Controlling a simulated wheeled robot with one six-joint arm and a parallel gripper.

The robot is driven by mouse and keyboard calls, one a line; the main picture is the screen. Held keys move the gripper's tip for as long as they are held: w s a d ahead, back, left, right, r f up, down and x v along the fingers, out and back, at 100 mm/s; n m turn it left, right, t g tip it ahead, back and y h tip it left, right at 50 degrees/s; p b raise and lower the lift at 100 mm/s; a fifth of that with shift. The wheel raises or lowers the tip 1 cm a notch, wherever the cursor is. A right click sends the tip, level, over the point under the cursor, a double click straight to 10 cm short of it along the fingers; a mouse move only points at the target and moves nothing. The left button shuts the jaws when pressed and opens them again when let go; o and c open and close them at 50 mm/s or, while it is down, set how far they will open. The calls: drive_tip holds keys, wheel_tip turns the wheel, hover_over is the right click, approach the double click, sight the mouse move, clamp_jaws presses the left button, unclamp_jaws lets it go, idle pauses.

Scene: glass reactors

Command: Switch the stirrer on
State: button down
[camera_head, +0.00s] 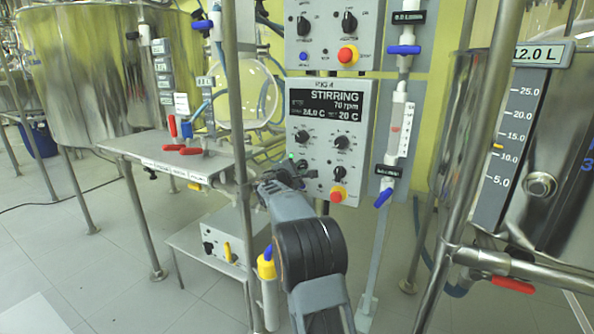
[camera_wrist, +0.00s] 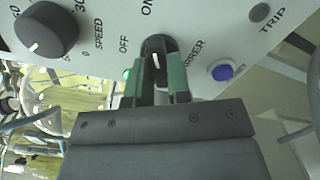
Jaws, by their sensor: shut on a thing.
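The stirrer switch is a black knob (camera_wrist: 155,47) with a white line, between the OFF and ON labels in the wrist view. The white line runs roughly up the picture, toward the ON side. My gripper (camera_wrist: 159,75) has its two green fingers on either side of this knob and is shut on it. In the head view, my gripper (camera_head: 298,165) reaches the lower left of the grey control box (camera_head: 322,159) and hides the knob. The box display (camera_head: 326,103) reads STIRRING, 70 rpm.
The speed knob (camera_wrist: 47,29) and a blue button (camera_wrist: 221,72) sit close to my fingers. A red emergency stop (camera_head: 338,194) is low on the box. Steel posts (camera_head: 240,120) and a metal table (camera_head: 170,152) stand to the left. A steel vessel (camera_head: 545,150) stands at the right.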

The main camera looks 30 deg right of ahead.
drive_tip(key=c, duration=1.1)
unclamp_jaws()
drive_tip(key=shift+o, duration=0.2)
drive_tip(key=p+v, duration=0.2)
drive_tip(key=v, duration=1.1)
drive_tip(key=shift+s+a+p, duration=0.3)
drive_tip(key=shift+p, duration=0.05)
